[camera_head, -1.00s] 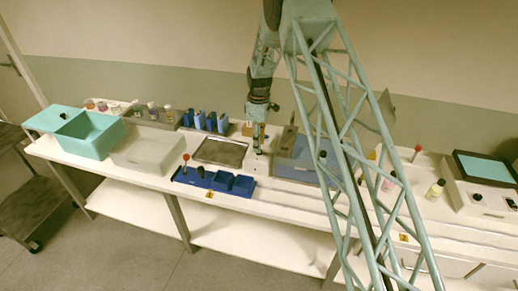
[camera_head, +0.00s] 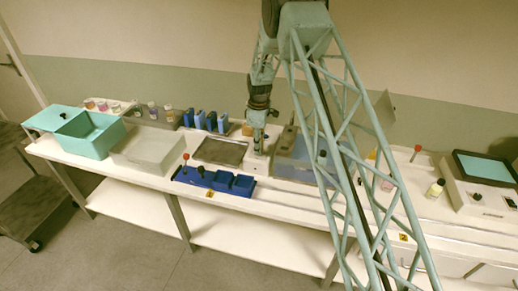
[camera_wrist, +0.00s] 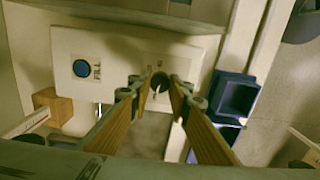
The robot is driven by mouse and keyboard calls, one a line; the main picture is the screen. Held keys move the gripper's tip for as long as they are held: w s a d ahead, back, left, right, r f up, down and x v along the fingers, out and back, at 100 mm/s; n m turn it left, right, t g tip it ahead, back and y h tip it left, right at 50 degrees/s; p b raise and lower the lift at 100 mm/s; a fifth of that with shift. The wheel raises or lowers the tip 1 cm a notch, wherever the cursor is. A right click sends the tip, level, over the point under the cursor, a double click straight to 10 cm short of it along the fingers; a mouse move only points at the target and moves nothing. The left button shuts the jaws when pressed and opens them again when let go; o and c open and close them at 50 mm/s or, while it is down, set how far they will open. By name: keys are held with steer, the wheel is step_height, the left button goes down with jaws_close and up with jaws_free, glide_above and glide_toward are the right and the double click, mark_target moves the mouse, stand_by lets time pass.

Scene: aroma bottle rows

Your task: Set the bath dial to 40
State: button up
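The bath dial (camera_wrist: 159,84) is a dark round knob with a pale pointer line on a white panel (camera_wrist: 115,45) in the wrist view. I cannot read any scale number there. A blue round button (camera_wrist: 81,69) with FILL lettering sits left of it on the same panel. My gripper (camera_wrist: 156,84) has its two fingers apart, one on each side of the dial; whether they touch it is unclear. In the head view my gripper (camera_head: 258,150) points down beside the grey-blue bath (camera_head: 290,170), and the dial is too small to make out.
A blue holder with compartments (camera_head: 215,183) stands in front, also at right in the wrist view (camera_wrist: 236,97). A dark-rimmed tray (camera_head: 220,151) lies left of my gripper. Blue upright racks (camera_head: 205,121) stand behind it. A wooden block (camera_wrist: 53,105) is left of the panel.

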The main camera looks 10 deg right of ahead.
steer(key=shift+m+b, duration=0.4)
steer(key=shift+m, duration=0.2)
steer(key=shift+c, duration=0.2)
steer(key=m+b, duration=0.1)
steer(key=m, duration=0.2)
steer(key=shift+b, duration=0.4)
steer(key=m+b, duration=0.2)
steer(key=m, duration=0.3)
steer(key=shift+m, duration=0.3)
steer(key=m+b, duration=0.1)
steer(key=m, duration=0.4)
steer(key=shift+m, duration=0.4)
steer(key=o, duration=0.9)
steer(key=shift+c, duration=0.2)
steer(key=shift+r, duration=0.1)
